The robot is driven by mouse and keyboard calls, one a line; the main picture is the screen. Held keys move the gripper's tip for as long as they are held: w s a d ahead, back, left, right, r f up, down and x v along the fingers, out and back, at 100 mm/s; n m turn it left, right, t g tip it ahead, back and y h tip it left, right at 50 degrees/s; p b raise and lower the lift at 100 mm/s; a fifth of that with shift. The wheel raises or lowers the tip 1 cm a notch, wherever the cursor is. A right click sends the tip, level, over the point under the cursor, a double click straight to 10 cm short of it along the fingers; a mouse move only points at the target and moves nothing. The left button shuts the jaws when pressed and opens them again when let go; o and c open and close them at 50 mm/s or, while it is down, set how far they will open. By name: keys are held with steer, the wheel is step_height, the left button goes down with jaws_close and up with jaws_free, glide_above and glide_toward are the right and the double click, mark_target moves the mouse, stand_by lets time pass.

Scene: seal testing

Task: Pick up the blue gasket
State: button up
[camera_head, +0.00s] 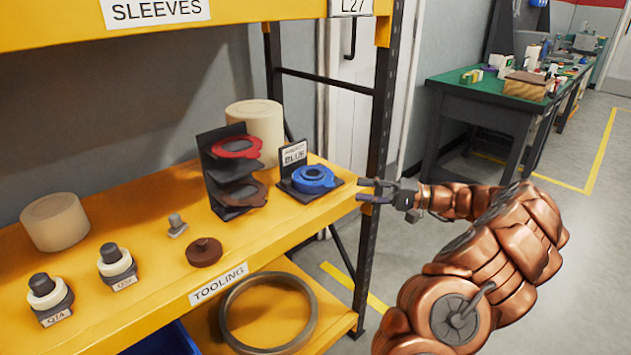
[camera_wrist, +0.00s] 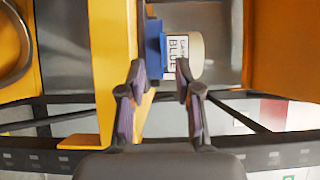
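The blue gasket (camera_head: 313,178) is a flat ring lying on a dark stand at the right end of the yellow shelf, in front of a small upright sign that reads BLUE. In the wrist view the gasket (camera_wrist: 153,42) shows as a blue edge ahead, beside the sign (camera_wrist: 177,52). My gripper (camera_head: 364,190) is just right of the stand, past the shelf's front edge, with its fingers pointing left toward the gasket. In the wrist view my gripper (camera_wrist: 158,80) has its fingers spread with an empty gap between them. It is apart from the gasket.
A dark rack (camera_head: 222,190) holding a red gasket (camera_head: 237,147) and a brown one (camera_head: 246,191) stands left of the blue gasket. A cream cylinder (camera_head: 257,130) is behind. The shelf's dark upright post (camera_head: 378,120) stands close to my gripper.

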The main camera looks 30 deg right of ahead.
mark_target(339, 198)
steer(key=shift+b+x, duration=0.3)
steer(key=shift+x, duration=3.25)
steer(key=shift+w+d+r, duration=0.1)
steer(key=shift+d+r, duration=0.05)
steer(key=shift+c, duration=0.2)
jaws_close()
